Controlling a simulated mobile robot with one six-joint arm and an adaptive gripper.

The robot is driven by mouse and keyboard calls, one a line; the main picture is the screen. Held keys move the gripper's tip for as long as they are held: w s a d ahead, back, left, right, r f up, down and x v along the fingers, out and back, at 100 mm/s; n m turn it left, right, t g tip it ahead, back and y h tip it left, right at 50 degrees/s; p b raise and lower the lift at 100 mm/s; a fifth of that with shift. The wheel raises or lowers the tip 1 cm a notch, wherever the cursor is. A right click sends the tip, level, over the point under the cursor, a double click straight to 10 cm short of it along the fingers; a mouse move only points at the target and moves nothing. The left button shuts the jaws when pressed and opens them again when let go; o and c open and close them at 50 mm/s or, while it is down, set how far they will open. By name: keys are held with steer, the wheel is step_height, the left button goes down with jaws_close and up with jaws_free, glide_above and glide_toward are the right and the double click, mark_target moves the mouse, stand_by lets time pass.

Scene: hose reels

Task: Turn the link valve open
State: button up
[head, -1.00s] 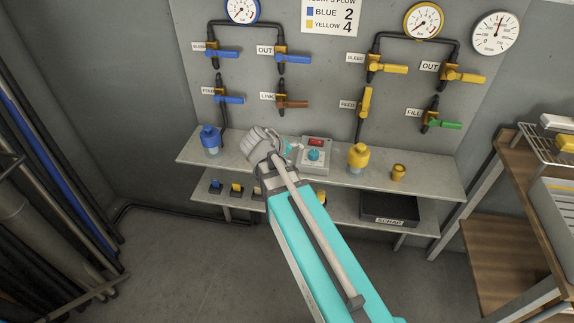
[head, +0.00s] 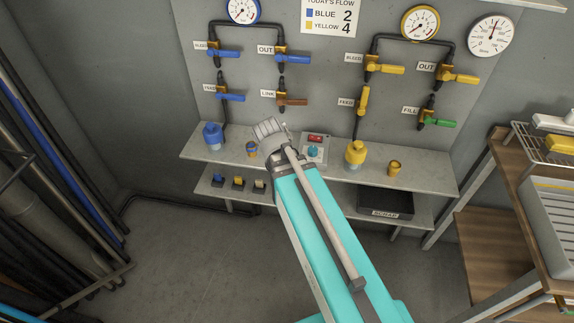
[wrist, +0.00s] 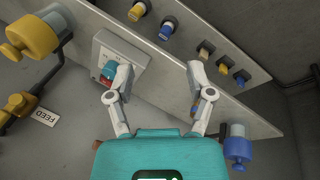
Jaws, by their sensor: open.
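The link valve (head: 281,97) is on the grey wall panel beside its LINK label (head: 268,93). Its brown handle (head: 294,101) points sideways to the right, across the upright pipe stub. My arm's end is below the valve, over the shelf, apart from the handle in the head view; the fingers are hidden there. In the wrist view my gripper (wrist: 159,80) is open, with nothing clearly held between its spread fingers. The link valve cannot be made out clearly in the wrist view.
The blue feed valve (head: 230,97) is left of the link valve, the blue out valve (head: 293,59) above. The shelf (head: 430,178) holds a blue bottle (head: 213,136), control box (head: 314,150) and yellow bottle (head: 355,153). A wooden rack (head: 500,190) is right.

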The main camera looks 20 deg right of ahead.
stand_by(0.3)
steer(key=shift+s+a, duration=0.15)
steer(key=shift+s, duration=0.1)
steer(key=c, duration=0.4)
steer(key=shift+s+a+f+y, duration=0.15)
steer(key=shift+s+a+y, duration=0.1)
steer(key=shift+y, duration=0.15)
steer(key=shift+c, duration=1.3)
steer(key=s+a+y, duration=0.2)
steer(key=s+a+g, duration=0.1)
steer(key=shift+s+a+f+m+y, duration=0.2)
steer(key=shift+f+m+y, duration=0.1)
steer(key=shift+f+y, duration=0.1)
jaws_close()
steer(key=shift+w, duration=0.1)
